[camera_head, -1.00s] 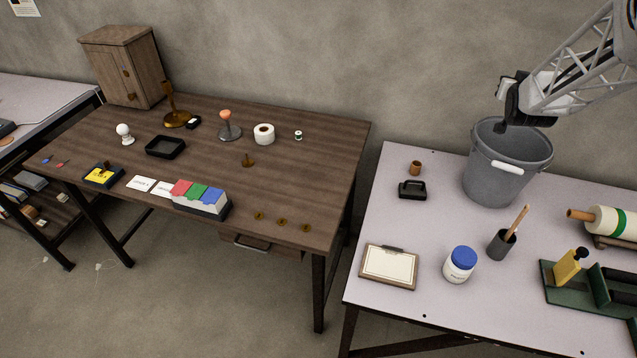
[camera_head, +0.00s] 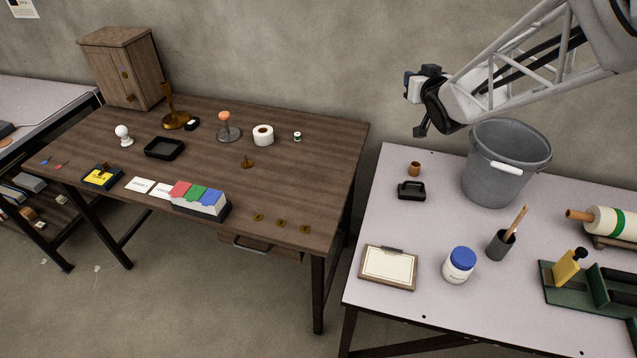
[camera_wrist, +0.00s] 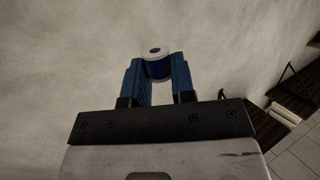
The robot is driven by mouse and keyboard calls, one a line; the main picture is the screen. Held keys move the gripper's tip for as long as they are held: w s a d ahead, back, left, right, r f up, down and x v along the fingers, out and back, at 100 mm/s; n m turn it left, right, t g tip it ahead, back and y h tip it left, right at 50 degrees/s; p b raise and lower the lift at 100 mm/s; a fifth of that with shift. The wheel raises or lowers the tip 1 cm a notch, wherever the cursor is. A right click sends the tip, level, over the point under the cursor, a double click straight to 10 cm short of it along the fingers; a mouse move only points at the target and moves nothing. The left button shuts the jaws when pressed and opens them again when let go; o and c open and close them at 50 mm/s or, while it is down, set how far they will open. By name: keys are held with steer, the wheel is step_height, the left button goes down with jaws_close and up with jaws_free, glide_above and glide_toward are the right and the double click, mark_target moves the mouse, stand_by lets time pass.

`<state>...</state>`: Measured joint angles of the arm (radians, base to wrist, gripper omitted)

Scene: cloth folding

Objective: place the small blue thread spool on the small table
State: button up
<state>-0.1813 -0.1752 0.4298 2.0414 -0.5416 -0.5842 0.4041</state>
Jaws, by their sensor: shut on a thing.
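In the wrist view a small spool with a white top and blue thread (camera_wrist: 157,70) sits between the two blue-grey fingers of my gripper (camera_wrist: 157,82), which is shut on it. In the head view my gripper (camera_head: 421,130) hangs in the air just left of the grey bucket, above the back edge of the light-topped table (camera_head: 400,225). The spool cannot be made out there. A dark wooden table (camera_head: 300,180) stands to the left. I cannot tell from the frames which table is the small table.
The grey bucket (camera_head: 506,165), a brown cup (camera_head: 415,169), a black tray (camera_head: 411,190), a clipboard (camera_head: 388,267) and a blue-lidded jar (camera_head: 460,264) stand on the light table.

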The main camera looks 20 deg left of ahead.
mark_target(313, 200)
steer(key=s+a+n+g+y, duration=0.55)
steer(key=s+a, duration=1.05)
steer(key=s, duration=0.4)
steer(key=s+a+f+n+g+y, duration=0.1)
steer(key=s+a+n+g, duration=0.15)
steer(key=s, duration=0.75)
steer(key=s+a+f+n+g+y, duration=0.1)
steer(key=s+a+n+g+y, duration=0.15)
steer(key=s, duration=0.75)
step_height(313, 200, down, 31)
steer(key=shift+a+r+h, duration=0.15)
steer(key=shift+a+h, duration=0.15)
steer(key=shift+a, duration=0.15)
steer(key=shift+g, duration=0.25)
steer(key=shift+w, duration=0.15)
steer(key=w, duration=2.7)
steer(key=shift+w, duration=0.2)
